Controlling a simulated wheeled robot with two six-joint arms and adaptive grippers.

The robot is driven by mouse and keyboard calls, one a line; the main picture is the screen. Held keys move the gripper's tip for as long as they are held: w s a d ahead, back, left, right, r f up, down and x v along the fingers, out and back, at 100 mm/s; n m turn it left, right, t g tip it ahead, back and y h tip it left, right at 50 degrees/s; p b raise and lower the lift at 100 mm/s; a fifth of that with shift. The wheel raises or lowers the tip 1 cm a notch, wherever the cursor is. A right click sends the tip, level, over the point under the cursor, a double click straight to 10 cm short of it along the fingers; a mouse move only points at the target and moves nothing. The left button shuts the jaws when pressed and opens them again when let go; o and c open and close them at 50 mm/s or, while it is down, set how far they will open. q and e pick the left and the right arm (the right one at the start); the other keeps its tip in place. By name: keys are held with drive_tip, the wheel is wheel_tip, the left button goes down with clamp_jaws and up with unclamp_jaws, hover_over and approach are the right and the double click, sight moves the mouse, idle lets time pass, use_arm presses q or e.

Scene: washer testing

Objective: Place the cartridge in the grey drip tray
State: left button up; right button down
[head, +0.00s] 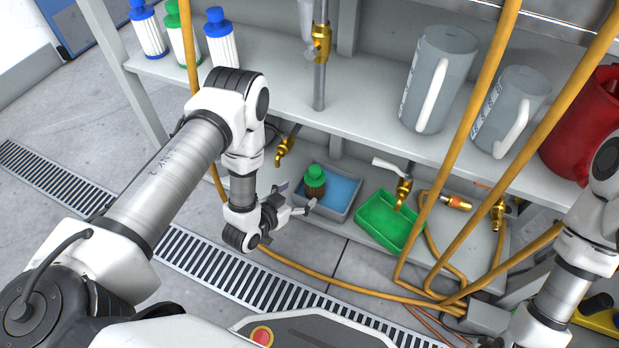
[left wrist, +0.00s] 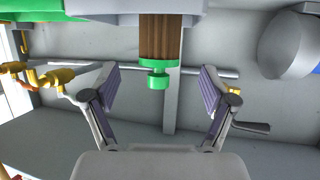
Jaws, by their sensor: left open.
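The cartridge (head: 315,182), brown with a green cap, stands upright in the left part of the grey drip tray (head: 345,213), which has a blue inside. In the left wrist view the cartridge (left wrist: 170,38) shows upside down, its lower end hidden by the grey tray (left wrist: 228,12). My left gripper (head: 297,198) is open at the tray's near left side. Its spread fingers (left wrist: 158,92) lie on either side of the cartridge's cap line, with clear gaps and no contact seen. My right arm is at the right edge; its gripper is out of view.
A green tray (head: 388,222) with a brass tap above sits right of the grey tray. Orange hoses (head: 455,150) cross the right side. The shelf above holds two grey jugs (head: 440,75), a red jug (head: 590,130) and several white filters (head: 220,45).

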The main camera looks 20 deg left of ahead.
use_arm(q)
drive_tip(key=p+v, duration=0.1)
drive_tip(key=v, duration=0.2)
drive_tip(key=shift+s, duration=0.35)
use_arm(e)
drive_tip(key=shift+r, duration=0.95)
use_arm(q)
drive_tip(key=s+a+n+g+y, duration=0.1)
drive_tip(key=s+n+g+y, duration=0.2)
drive_tip(key=s+g, duration=1)
drive_tip(key=s, duration=0.9)
drive_tip(key=shift+s+a+y, duration=0.2)
drive_tip(key=shift+s+y, duration=0.1)
drive_tip(key=shift+f, duration=0.1)
